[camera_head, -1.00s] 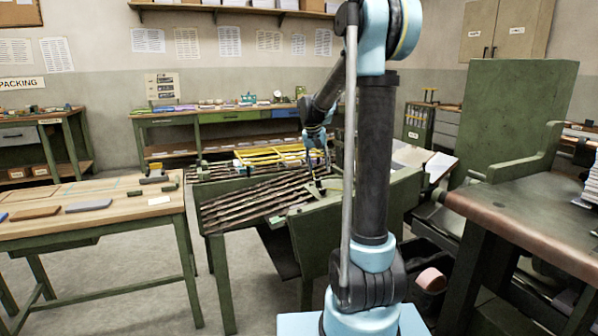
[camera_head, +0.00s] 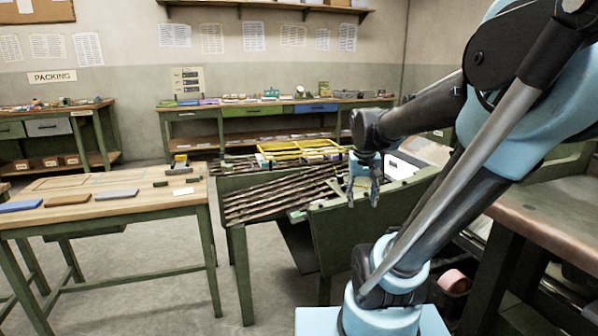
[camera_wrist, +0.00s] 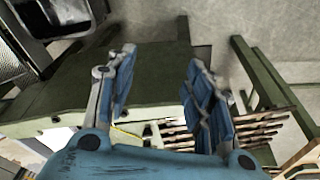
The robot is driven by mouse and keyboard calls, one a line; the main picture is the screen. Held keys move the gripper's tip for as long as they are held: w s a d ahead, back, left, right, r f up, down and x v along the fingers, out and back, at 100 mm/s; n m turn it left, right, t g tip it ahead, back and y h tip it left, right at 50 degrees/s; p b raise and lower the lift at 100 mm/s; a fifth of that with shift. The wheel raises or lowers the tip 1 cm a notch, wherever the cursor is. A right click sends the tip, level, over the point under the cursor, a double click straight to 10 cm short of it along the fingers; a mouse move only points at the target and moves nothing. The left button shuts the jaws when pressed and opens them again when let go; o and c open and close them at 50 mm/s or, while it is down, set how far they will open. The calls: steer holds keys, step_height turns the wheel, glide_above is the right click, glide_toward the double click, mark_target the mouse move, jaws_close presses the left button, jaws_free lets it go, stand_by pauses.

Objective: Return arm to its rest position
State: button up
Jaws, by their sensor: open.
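My arm is bent, its upper part leaning to the right in the head view. My gripper (camera_head: 363,190) points down above the green bench (camera_head: 372,225) that carries dark rods. In the wrist view my gripper (camera_wrist: 160,75) shows two blue fingers spread well apart with nothing between them. The green panel of the bench (camera_wrist: 150,75) lies beyond the fingers, with the rods (camera_wrist: 240,130) at the lower right. I cannot tell how far the fingertips are from the bench.
A wooden table (camera_head: 130,198) with flat blocks stands at the left. A brown-topped bench (camera_head: 560,225) stands close at the right. A yellow frame (camera_head: 298,149) lies behind the rods. A long workbench (camera_head: 270,115) lines the back wall. Grey floor (camera_head: 180,290) is open between the tables.

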steer(key=s+f+n, duration=0.1)
steer(key=s+f, duration=0.8)
steer(key=s, duration=0.3)
steer(key=shift+s+a+y, duration=0.3)
steer(key=shift+s+y, duration=0.1)
